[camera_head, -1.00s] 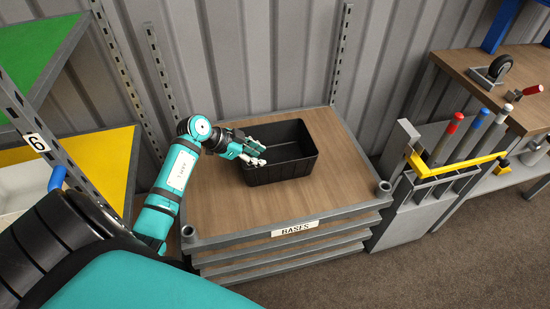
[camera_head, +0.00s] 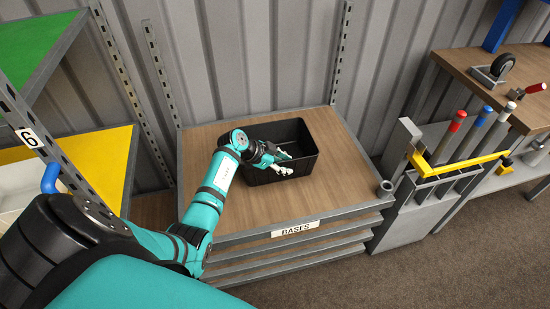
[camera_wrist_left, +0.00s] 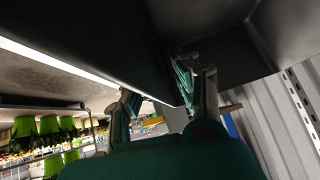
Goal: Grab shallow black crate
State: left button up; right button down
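The shallow black crate (camera_head: 300,173) stands upright and open-topped on the wooden top of the shelf unit marked BASES. My left gripper (camera_head: 288,162) is over the crate in the head view, near its left and middle part, with its fingers spread apart. In the left wrist view the two fingers of my left gripper (camera_wrist_left: 160,95) stand apart, with the dark crate (camera_wrist_left: 110,40) filling the top close to them. I cannot tell whether a finger touches the crate. My right gripper is in neither view.
The wooden top (camera_head: 250,208) is bare around the crate. A corrugated wall (camera_head: 250,50) stands behind it. A yellow shelf (camera_head: 112,150) is at the left. A grey rack (camera_head: 410,215) with several coloured-tipped cylinders is at the right.

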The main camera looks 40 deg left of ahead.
pick_arm(q)
grip_shut()
jog(key=shift+r, duration=0.1)
dwell(0.5)
jog(key=shift+r, duration=0.1)
